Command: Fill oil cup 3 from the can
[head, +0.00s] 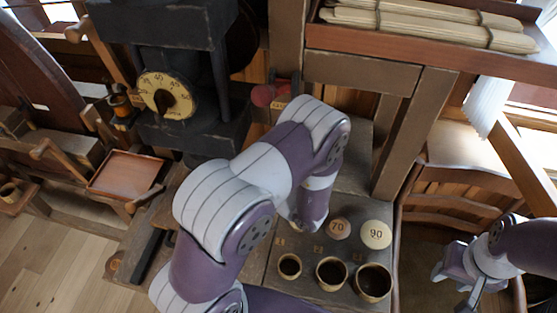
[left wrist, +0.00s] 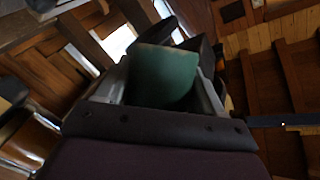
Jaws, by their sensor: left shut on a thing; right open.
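Several turned cups stand at the front of the bench: a small one (head: 290,266), a middle one (head: 331,273) and a larger one (head: 373,282) at the right, likely cup 3. Their number marks are too small to read surely. They look dark inside; I cannot tell their oil levels. My left gripper (left wrist: 163,75) is shut on a green thing (left wrist: 163,78), likely the can, in the left wrist view. In the head view my left arm hides that gripper and the can. My right gripper (head: 456,286) is open and empty, right of the bench.
Round discs marked 70 (head: 338,229) and 90 (head: 376,235) lie behind the cups. A dark press with a dial (head: 164,95) stands at the back left, beside a reddish tray (head: 125,173). A wooden chair (head: 465,160) is at the right.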

